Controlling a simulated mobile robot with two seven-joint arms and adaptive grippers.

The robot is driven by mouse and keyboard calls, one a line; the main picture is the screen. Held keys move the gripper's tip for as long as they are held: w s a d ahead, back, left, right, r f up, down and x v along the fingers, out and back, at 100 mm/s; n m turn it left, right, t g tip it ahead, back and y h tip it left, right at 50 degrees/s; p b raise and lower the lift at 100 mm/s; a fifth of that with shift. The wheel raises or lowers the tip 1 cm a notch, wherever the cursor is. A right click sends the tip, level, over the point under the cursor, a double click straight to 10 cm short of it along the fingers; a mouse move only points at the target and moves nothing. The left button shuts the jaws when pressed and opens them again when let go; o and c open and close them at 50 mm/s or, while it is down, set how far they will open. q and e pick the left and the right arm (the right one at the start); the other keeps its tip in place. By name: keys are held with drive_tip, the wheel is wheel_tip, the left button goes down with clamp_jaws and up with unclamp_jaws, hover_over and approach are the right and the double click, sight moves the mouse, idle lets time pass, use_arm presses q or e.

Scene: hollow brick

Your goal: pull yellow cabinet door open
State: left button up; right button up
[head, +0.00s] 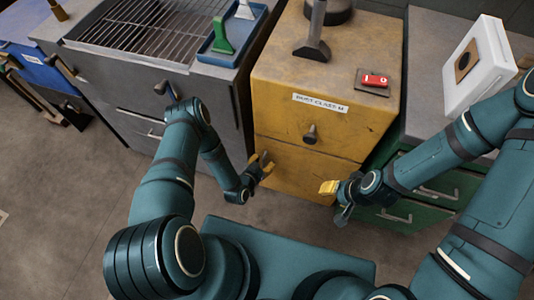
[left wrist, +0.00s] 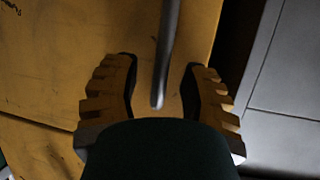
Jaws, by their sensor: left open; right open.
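The yellow cabinet (head: 285,90) stands in the middle of the head view, with a white label on its upper front. Its lower yellow front (head: 305,172) is below a seam and looks shut. My left gripper (head: 262,165) is open at the left side of the lower front. In the left wrist view, a grey metal handle (left wrist: 167,55) lies between its open fingers, with yellow panel behind; I see gaps on both sides. My right gripper (head: 329,188) is open and empty, in front of the lower right of the cabinet.
A grey cabinet (head: 150,85) with a grill rack and a blue tray (head: 233,45) stands left. A green drawer cabinet (head: 420,195) is right, with a white box (head: 478,65) on top. A red switch (head: 375,81) sits on the yellow top. Floor is clear at left.

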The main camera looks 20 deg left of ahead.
use_arm(q)
drive_tip(key=shift+w+d, duration=0.1)
drive_tip(key=shift+w, duration=0.15)
clamp_jaws()
drive_tip(key=shift+s, duration=0.15)
